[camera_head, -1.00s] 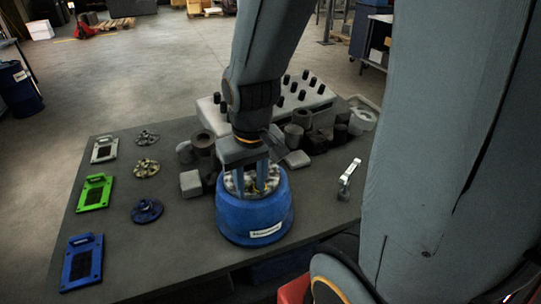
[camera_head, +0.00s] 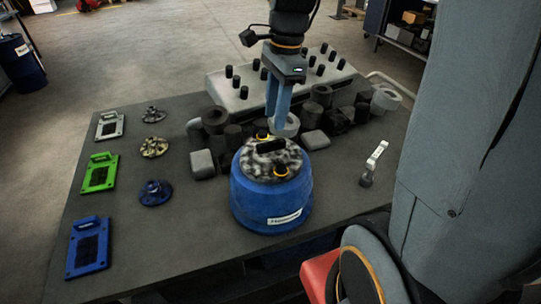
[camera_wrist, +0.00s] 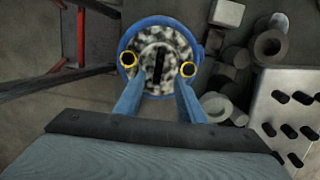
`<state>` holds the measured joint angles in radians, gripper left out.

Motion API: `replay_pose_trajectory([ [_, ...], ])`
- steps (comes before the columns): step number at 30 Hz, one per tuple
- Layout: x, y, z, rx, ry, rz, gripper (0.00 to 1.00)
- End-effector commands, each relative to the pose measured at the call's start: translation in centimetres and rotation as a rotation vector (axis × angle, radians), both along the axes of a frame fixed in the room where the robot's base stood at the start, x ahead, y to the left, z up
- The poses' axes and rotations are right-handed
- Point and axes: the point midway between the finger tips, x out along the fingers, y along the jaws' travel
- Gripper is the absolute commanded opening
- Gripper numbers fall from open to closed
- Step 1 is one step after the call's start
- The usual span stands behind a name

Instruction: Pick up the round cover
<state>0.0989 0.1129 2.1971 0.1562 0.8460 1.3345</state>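A round speckled grey-and-white cover (camera_head: 259,170) with a dark bar across it lies on top of a blue drum (camera_head: 267,205). Two yellow-ringed dark knobs stand at its edge. In the wrist view the cover (camera_wrist: 148,50) and its dark bar (camera_wrist: 158,65) lie beyond my fingertips. My gripper (camera_head: 276,120) is raised above and behind the drum, its two blue fingers pointing down. In the wrist view my gripper (camera_wrist: 161,78) shows its fingers apart with nothing between them. Whether the fingertips touch anything is not visible, but they look clear of the cover.
Grey (camera_head: 153,115), yellowish (camera_head: 153,147) and blue (camera_head: 155,192) round flanged parts lie left, beside rectangular plates (camera_head: 100,172). A grey block with black pegs (camera_head: 245,95) and several cylinders stand behind the drum. A small lever part (camera_head: 375,160) stands right.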

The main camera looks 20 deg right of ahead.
Motion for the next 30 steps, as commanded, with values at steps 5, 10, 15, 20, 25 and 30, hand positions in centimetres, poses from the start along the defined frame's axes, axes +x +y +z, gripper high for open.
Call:
replay_pose_trajectory([
  [5,0.1,0.2,-1.2,0.005,0.012,-0.037,0.36],
  [10,0.0,0.4,-2.8,0.005,0.010,-0.035,0.36],
  [15,-0.2,0.7,-4.9,0.004,0.012,-0.032,0.36],
  [20,-0.3,0.9,-6.9,0.004,0.011,-0.033,0.36],
  [25,-0.2,1.0,-7.7,0.004,0.008,-0.033,0.36],
  [30,-0.2,1.0,-7.7,0.003,0.007,-0.032,0.36],
])
